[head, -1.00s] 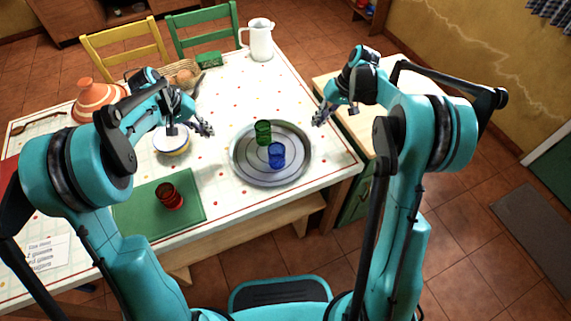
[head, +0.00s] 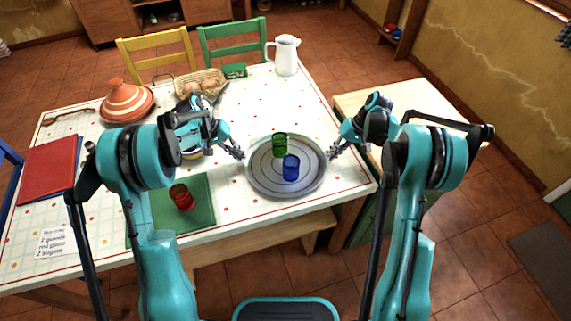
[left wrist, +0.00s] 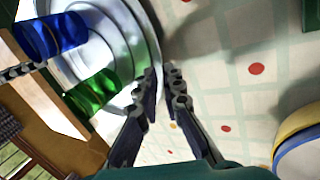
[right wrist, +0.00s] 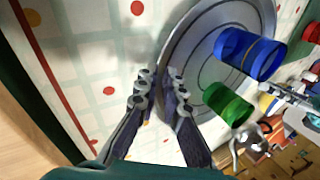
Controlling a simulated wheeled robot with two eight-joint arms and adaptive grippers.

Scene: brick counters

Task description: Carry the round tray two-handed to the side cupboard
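The round grey metal tray (head: 262,184) lies on the dining table near its right end. A green glass (head: 280,145) and a blue glass (head: 291,168) stand upright on it. My left gripper (head: 239,154) is at the tray's left rim, its fingers parted with a narrow gap (left wrist: 162,76). My right gripper (head: 333,152) is at the right rim, fingers also parted (right wrist: 160,82); the rim shows between and behind them. I see no firm grip on either side. The side cupboard (head: 428,93), with a pale wooden top and green side, stands right of the table, partly hidden by my right arm.
The cupboard top looks clear where it shows. A red glass (head: 181,197) stands on a green mat (head: 204,216). A bowl (head: 190,154) is behind my left arm. A tagine (head: 127,103), bread basket (head: 208,80) and white jug (head: 286,55) stand further back. A bench (head: 265,243) runs along the front.

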